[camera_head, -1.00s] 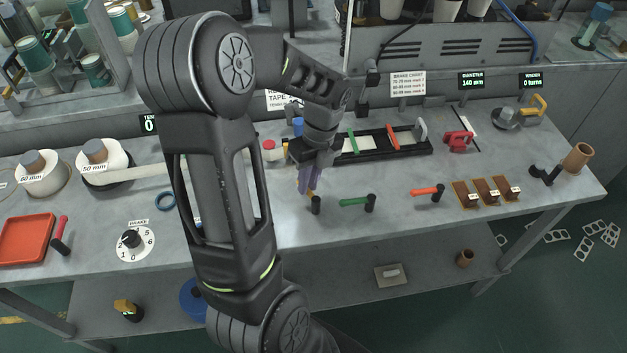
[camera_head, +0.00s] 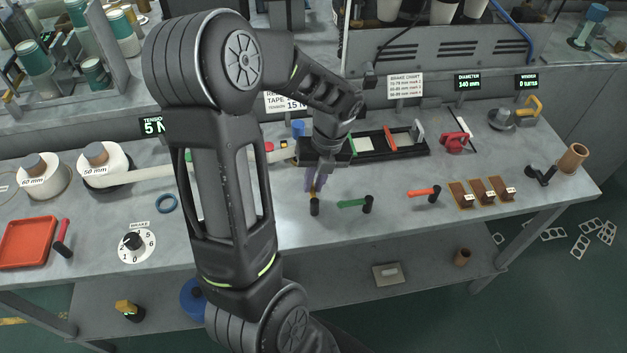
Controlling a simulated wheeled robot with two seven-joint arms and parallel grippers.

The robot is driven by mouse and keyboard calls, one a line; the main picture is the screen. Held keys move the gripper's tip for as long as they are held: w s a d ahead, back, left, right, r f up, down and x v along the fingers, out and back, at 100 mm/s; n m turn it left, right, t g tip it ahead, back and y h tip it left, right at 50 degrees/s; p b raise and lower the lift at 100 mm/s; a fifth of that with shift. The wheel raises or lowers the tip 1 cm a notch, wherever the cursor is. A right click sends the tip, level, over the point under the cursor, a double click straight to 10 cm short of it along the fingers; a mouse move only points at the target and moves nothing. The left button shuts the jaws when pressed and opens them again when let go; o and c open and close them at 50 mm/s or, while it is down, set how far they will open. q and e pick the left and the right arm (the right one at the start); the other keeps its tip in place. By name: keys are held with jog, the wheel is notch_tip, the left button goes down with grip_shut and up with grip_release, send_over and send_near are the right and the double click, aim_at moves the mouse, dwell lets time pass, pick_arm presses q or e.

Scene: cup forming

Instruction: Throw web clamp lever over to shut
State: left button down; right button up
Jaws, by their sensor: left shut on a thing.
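My left gripper (camera_head: 314,182) reaches down over the middle of the bench, with purplish fingers pointing down. It is shut on what looks like a short yellow-orange lever (camera_head: 314,194); the fingers and wrist hide most of it, so its exact angle is unclear. A black post (camera_head: 315,208) stands at the lever's near end. To the right, a green lever (camera_head: 350,204) and an orange-red lever (camera_head: 420,192) lie sideways, each with a black post at its right end. A pale web (camera_head: 150,173) runs from the 50 mm roll (camera_head: 103,163) behind my left arm. My right gripper is out of view.
A black rail tray (camera_head: 385,150) lies behind the gripper. A red device (camera_head: 453,143), brown blocks (camera_head: 478,193) and a black crank (camera_head: 541,175) stand to the right. A brake dial (camera_head: 137,244) and red tray (camera_head: 27,244) are at left. The front bench strip is mostly clear.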

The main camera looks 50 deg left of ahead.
aim_at(321, 198)
pick_arm(q)
jog(key=c, duration=1.4)
grip_release()
jog(key=shift+c, duration=0.2)
notch_tip(321, 198, up, 8)
jog(key=w, duration=0.1)
jog(key=shift+w+d+b, duration=0.15)
jog(key=shift+d+b, duration=0.25)
jog(key=shift+f, duration=0.2)
